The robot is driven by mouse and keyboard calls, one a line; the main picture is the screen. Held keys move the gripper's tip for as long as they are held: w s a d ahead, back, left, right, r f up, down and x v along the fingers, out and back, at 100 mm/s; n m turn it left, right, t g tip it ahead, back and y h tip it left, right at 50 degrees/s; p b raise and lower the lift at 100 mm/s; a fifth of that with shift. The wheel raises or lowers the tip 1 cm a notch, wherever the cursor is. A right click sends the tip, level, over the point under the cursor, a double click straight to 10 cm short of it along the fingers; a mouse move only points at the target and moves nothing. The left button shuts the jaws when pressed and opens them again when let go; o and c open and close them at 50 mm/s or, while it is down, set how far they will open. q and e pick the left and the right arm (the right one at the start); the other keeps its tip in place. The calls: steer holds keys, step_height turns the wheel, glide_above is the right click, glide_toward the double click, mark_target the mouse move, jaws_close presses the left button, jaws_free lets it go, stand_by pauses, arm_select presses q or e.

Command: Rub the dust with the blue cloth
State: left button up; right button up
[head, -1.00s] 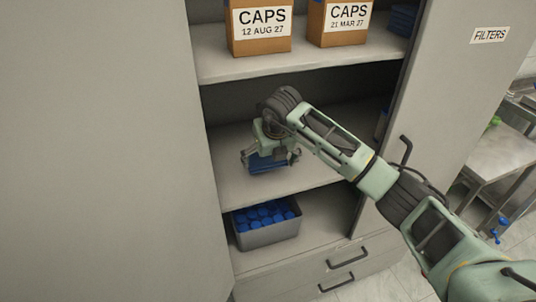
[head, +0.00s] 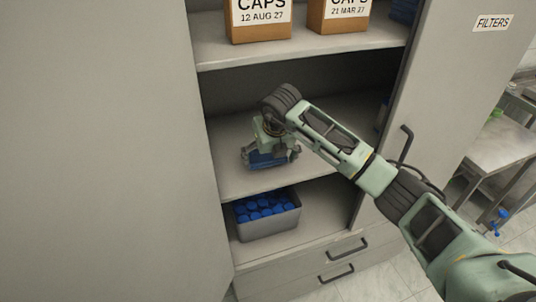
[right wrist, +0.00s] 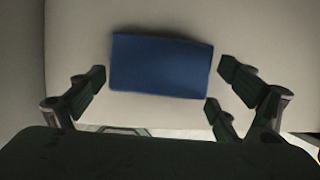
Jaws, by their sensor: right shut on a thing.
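The blue cloth (head: 266,161) is a folded flat pad at the middle shelf (head: 232,178) of the open cabinet. My right gripper (head: 271,156) is shut on it from above, with fingers on both sides. In the right wrist view the cloth (right wrist: 160,65) shows as a blue rectangle between the fingers, over the pale shelf surface. The cloth looks to be at or just over the shelf; contact cannot be told. I cannot make out any dust. My left gripper is not in view.
A grey bin (head: 268,226) of blue caps stands on the shelf below. Two cardboard CAPS boxes (head: 258,31) (head: 338,24) stand above. The open door marked FILTERS (head: 451,100) is at the right, near my arm. The middle shelf is mostly clear.

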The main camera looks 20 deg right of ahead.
steer(key=shift+f+b, duration=0.7)
steer(key=shift+f, duration=0.2)
steer(key=shift+w+f+b, duration=0.1)
steer(key=shift+w+b, duration=0.75)
steer(key=shift+w, duration=0.2)
steer(key=shift+w+a+b, duration=0.1)
steer(key=shift+w+b, duration=0.4)
steer(key=shift+w, duration=0.45)
steer(key=shift+s, duration=1.05)
steer(key=shift+s+f, duration=0.15)
steer(key=shift+s, duration=0.95)
